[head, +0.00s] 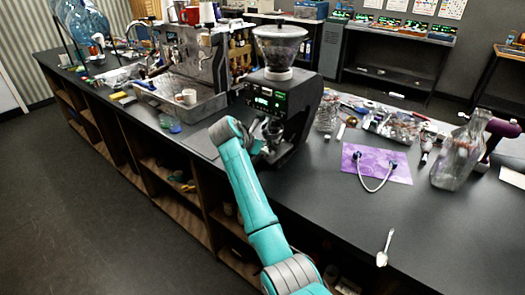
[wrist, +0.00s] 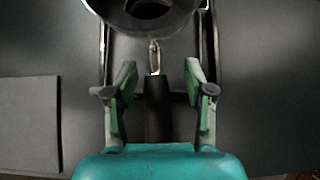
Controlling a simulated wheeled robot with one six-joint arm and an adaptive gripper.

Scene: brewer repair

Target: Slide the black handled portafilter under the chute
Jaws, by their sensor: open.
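The black portafilter handle (wrist: 158,112) lies between the two fingers of my gripper (wrist: 160,73) in the wrist view. The gripper is open, with a gap on each side of the handle. A short metal neck (wrist: 154,57) runs from the handle toward a dark round rim (wrist: 118,20) at the top edge, which is cut off by the frame. In the head view the black grinder (head: 297,112) stands on the counter with a clear hopper (head: 281,45) above it. My gripper is at the grinder's front, mostly hidden by my arm. The chute cannot be made out clearly.
An espresso machine (head: 196,62) with a white cup (head: 189,97) stands left of the grinder. A purple mat (head: 377,172) with a cable lies to the right. A spoon (head: 384,248) lies near the front. A flat dark mat (wrist: 30,122) is left of my gripper.

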